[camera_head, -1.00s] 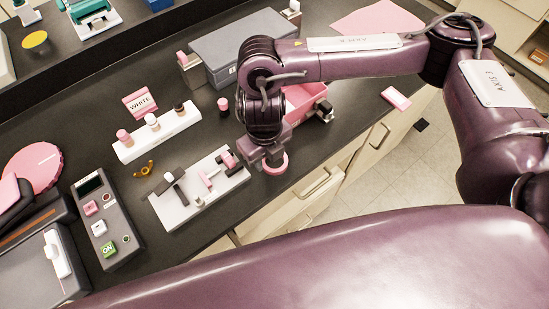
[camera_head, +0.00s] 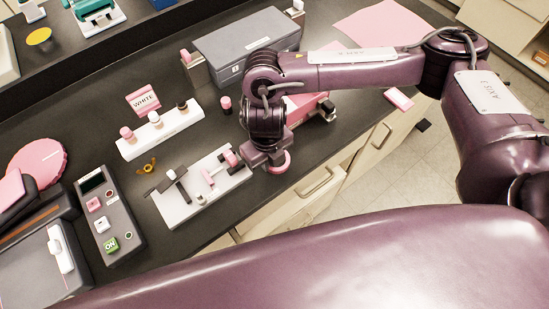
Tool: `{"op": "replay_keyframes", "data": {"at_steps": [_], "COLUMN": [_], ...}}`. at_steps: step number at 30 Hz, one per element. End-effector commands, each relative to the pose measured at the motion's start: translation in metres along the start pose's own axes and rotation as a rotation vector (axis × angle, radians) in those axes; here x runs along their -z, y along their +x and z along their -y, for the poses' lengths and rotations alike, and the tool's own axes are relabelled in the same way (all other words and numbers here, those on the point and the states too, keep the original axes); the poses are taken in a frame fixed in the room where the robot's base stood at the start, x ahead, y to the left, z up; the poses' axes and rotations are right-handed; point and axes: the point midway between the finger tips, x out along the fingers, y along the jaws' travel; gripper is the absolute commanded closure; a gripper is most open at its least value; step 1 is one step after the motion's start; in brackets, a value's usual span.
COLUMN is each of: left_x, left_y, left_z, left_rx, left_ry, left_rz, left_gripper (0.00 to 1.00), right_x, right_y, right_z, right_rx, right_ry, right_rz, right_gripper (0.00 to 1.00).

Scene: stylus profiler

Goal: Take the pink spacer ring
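The pink spacer ring (camera_head: 283,165) is near the front edge of the dark counter, just right of the white fixture plate (camera_head: 188,207). My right gripper (camera_head: 271,163) points down at the ring, and its fingers cover the ring's left and upper part. The fingers overlap the ring in the picture. I cannot tell whether they are closed on it or whether the ring is resting on the counter. My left gripper is not in view.
A white rack (camera_head: 160,133) with small capped posts and a "WHITE" sign (camera_head: 143,100) stand behind the plate. A grey case (camera_head: 246,47) and a pink box (camera_head: 300,104) are behind my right gripper. A button panel (camera_head: 112,222) is at left. The counter's front edge is close.

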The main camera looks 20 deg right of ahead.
Motion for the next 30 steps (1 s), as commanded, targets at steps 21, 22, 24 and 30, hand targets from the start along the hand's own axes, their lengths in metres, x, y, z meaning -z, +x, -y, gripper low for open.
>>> {"op": "replay_keyframes", "data": {"at_steps": [21,22,24,30], "left_x": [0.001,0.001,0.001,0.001], "left_y": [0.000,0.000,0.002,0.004], "left_z": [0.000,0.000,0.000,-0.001], "left_rx": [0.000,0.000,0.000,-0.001], "left_ry": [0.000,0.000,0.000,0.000], "left_rz": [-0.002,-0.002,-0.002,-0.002], "left_gripper": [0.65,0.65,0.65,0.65], "right_x": [-0.002,-0.002,-0.002,-0.001], "right_y": [-0.112,-0.120,-0.137,-0.175], "right_z": [0.001,0.001,0.001,0.001], "right_rx": [0.004,0.005,0.004,0.003], "right_ry": [-0.003,-0.001,-0.002,0.000], "right_rz": [0.010,0.010,0.009,0.006], "right_gripper": [1.00,1.00,1.00,1.00]}}
